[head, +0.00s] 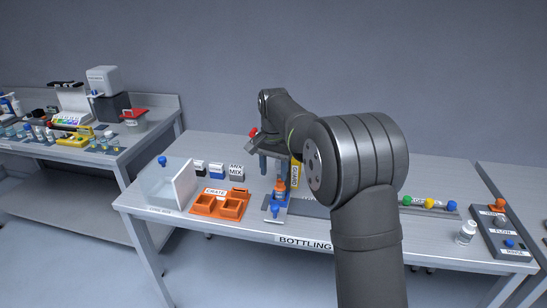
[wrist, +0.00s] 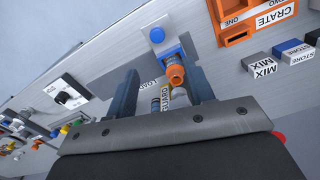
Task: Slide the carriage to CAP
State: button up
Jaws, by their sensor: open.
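The carriage (head: 275,208) with a blue knob stands at the left end of a track on the bench. My gripper (head: 272,170) is open, above and just behind the bottle. In the wrist view its fingers (wrist: 163,83) lie either side of the bottle, apparently not touching it. A LOAD label is partly visible by one finger. I cannot read a CAP label.
A yellow GUARD post (head: 297,172) stands right of the carriage. My arm hides much of the track. A control panel (head: 503,240) and white bottle (head: 466,232) are right.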

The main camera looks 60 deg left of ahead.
notch_tip(320, 180, up, 5)
send_over(274, 206)
jog(key=shift+a+f, duration=0.1)
jog(key=shift+f, duration=0.05)
dwell(0.5)
notch_tip(274, 206, down, 18)
jog(key=shift+r, duration=0.2)
dwell(0.5)
jog(key=shift+r, duration=0.1)
dwell(1.6)
notch_tip(274, 206, up, 17)
jog(key=shift+r, duration=0.2)
dwell(0.4)
jog(key=shift+f, duration=0.15)
